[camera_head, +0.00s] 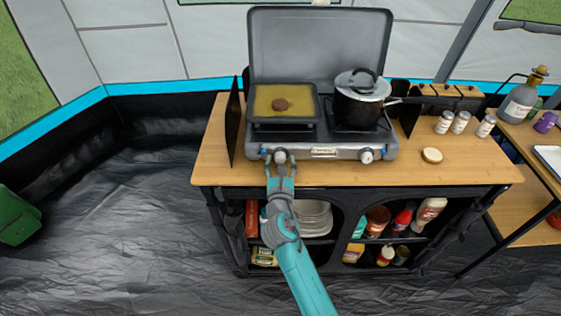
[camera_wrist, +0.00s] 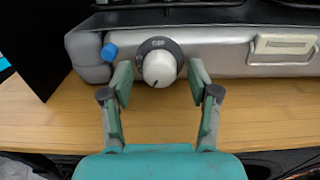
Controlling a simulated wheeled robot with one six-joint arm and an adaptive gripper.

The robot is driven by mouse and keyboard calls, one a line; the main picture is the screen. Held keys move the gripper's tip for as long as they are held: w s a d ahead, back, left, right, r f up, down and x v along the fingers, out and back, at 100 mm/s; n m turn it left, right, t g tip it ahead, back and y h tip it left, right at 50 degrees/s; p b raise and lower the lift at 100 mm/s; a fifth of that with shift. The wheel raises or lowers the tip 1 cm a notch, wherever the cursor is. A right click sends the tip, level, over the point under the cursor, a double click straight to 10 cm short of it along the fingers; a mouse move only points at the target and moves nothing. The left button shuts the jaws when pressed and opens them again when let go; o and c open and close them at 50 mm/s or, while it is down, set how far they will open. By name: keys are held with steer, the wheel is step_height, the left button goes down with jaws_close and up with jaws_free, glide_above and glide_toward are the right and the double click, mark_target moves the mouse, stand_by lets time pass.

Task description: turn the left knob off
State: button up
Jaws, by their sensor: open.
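The left knob (camera_wrist: 159,68) is a round white knob on a dark dial on the silver front of the camp stove (camera_head: 335,151). A dark mark on it points down and slightly left in the wrist view. In the head view the left knob (camera_head: 280,156) shows just beyond my gripper (camera_head: 280,164). My gripper in the wrist view (camera_wrist: 158,78) is open, with one finger on each side of the knob. I cannot tell whether either finger touches it. The right knob (camera_head: 366,156) is at the stove's other end, clear of my gripper.
A dark pot (camera_head: 358,107) with a lid is on the right burner. Dark wind panels (camera_head: 234,122) stand beside the stove.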

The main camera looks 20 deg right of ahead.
steer(key=shift+w, duration=0.2)
steer(key=c, duration=1.2)
steer(key=shift+o, duration=0.2)
